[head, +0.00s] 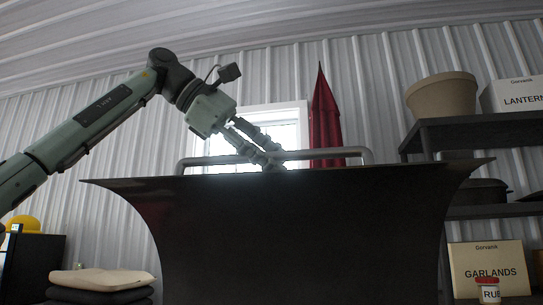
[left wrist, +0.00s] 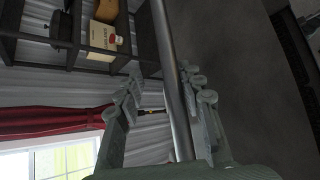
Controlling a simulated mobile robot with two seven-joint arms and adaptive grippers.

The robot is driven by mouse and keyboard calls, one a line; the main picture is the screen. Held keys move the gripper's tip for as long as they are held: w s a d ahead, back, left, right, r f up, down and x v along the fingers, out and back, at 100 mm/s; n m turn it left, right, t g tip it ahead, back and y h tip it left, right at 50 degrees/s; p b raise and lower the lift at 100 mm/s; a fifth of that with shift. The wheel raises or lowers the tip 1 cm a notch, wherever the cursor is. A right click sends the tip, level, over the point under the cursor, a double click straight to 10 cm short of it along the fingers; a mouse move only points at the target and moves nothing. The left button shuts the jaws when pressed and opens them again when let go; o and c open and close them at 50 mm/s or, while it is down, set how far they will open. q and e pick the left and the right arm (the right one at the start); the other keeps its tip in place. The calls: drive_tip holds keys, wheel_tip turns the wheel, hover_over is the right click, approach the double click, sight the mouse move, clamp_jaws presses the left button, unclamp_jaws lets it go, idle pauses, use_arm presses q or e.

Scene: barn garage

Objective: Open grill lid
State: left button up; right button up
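The grill lid (head: 310,235) is a wide dark panel filling the lower middle of the head view, with flared upper corners. Its grey bar handle (head: 325,154) runs along the top edge. My left gripper (head: 272,163) reaches down to the middle of the handle from the upper left. In the left wrist view, the handle (left wrist: 173,80) passes between the two fingers of the left gripper (left wrist: 160,74). The fingers are apart, with the bar close to the right finger and a gap to the left one. My right gripper is not in view.
Dark shelves (head: 480,135) stand at the right with a beige pot (head: 441,95), a lanterns box (head: 515,95) and a garlands box (head: 490,262). A closed red umbrella or cloth (head: 324,120) and a window (head: 285,130) are behind. Stacked cushions (head: 100,282) sit at the lower left.

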use_arm(q)
drive_tip(key=shift+a+r, duration=0.1)
drive_tip(key=v, duration=1.1)
drive_tip(key=shift+a+r, duration=0.25)
drive_tip(key=shift+a, duration=0.05)
drive_tip(key=shift+s, duration=0.1)
